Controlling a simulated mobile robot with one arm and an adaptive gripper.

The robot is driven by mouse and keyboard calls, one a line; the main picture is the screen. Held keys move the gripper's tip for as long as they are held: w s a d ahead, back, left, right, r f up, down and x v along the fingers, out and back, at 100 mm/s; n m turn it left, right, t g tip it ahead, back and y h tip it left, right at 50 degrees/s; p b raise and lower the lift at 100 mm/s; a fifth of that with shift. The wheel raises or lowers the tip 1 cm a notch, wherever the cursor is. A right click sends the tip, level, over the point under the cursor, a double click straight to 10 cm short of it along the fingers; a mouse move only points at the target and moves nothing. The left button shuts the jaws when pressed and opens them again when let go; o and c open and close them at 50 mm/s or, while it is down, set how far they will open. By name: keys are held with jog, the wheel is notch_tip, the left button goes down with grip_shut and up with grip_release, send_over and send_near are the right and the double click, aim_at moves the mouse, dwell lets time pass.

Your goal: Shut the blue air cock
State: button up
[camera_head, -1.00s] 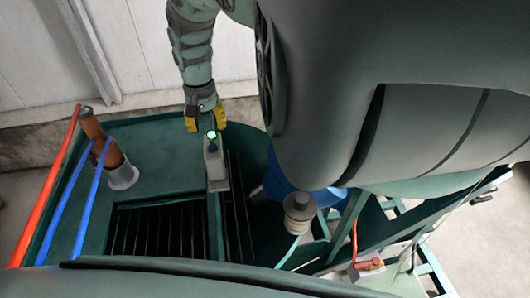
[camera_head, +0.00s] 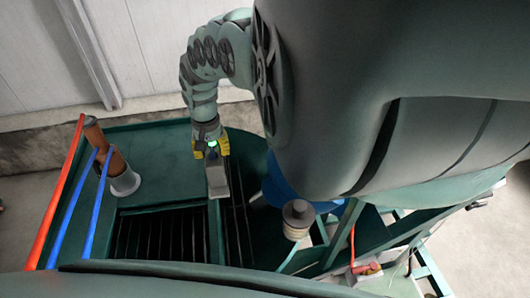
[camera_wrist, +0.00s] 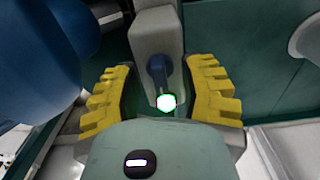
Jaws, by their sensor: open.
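The blue air cock (camera_wrist: 157,72) is a small dark blue lever on a pale grey post (camera_wrist: 152,32) in the wrist view. A bright white-green spot glows at its near end. My gripper (camera_wrist: 160,80) is open, with one yellow finger on each side of the lever and a gap on both sides. In the head view my gripper (camera_head: 211,148) is at the upper end of the grey post (camera_head: 217,180). The lever is mostly hidden there by the gripper, with the green glow showing between the fingers.
An orange-brown pipe (camera_head: 111,158), a red hose (camera_head: 55,190) and blue hoses (camera_head: 98,205) stand at the left of the green machine. A dark grille (camera_head: 160,235) lies below. A blue drum (camera_head: 283,188) and a grey cylinder (camera_head: 297,216) are at the right.

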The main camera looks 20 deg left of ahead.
grip_shut()
dwell(0.4)
